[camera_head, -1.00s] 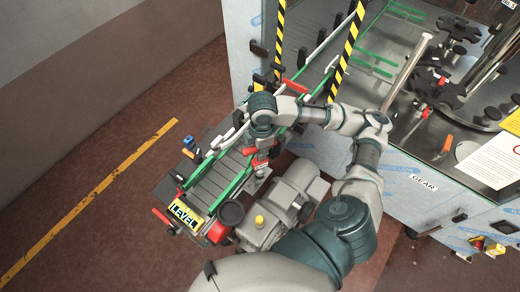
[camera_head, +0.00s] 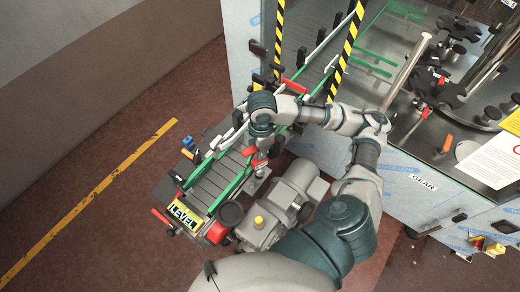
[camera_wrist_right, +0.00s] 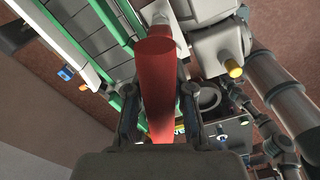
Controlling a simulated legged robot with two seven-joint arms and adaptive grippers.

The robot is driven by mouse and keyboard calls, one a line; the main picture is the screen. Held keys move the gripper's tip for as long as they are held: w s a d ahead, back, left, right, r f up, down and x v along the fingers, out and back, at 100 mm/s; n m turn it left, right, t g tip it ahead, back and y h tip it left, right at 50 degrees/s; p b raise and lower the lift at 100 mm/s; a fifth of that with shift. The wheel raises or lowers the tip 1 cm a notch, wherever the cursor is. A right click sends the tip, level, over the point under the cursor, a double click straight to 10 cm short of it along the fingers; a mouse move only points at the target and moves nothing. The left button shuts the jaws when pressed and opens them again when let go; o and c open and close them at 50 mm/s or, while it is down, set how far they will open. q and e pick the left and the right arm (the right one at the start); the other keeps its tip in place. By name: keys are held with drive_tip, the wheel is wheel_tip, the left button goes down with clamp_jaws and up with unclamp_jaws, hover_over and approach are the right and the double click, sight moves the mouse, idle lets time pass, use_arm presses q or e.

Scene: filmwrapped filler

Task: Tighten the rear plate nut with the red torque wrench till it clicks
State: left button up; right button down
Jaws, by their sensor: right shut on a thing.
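My right gripper (camera_head: 262,146) points down over the green-edged conveyor. In the wrist view the same gripper (camera_wrist_right: 158,112) has its two dark fingers on either side of the red torque wrench (camera_wrist_right: 154,72) and is shut on it. The red wrench is thick and rounded, with a grey part at its far end at the top of that view. In the head view only a little red of the wrench (camera_head: 258,164) shows below the gripper. I cannot make out the rear plate nut, nor whether the wrench sits on it. My left gripper is not in view.
Yellow-black striped posts (camera_head: 344,52) and the steel machine table (camera_head: 440,135) lie beyond. Floor on the left is clear.

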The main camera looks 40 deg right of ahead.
drive_tip(key=shift+n, duration=0.4)
drive_tip(key=shift+d, duration=0.15)
drive_tip(key=shift+f, duration=0.15)
drive_tip(key=shift+n, duration=0.4)
drive_tip(key=shift+r, duration=3.05)
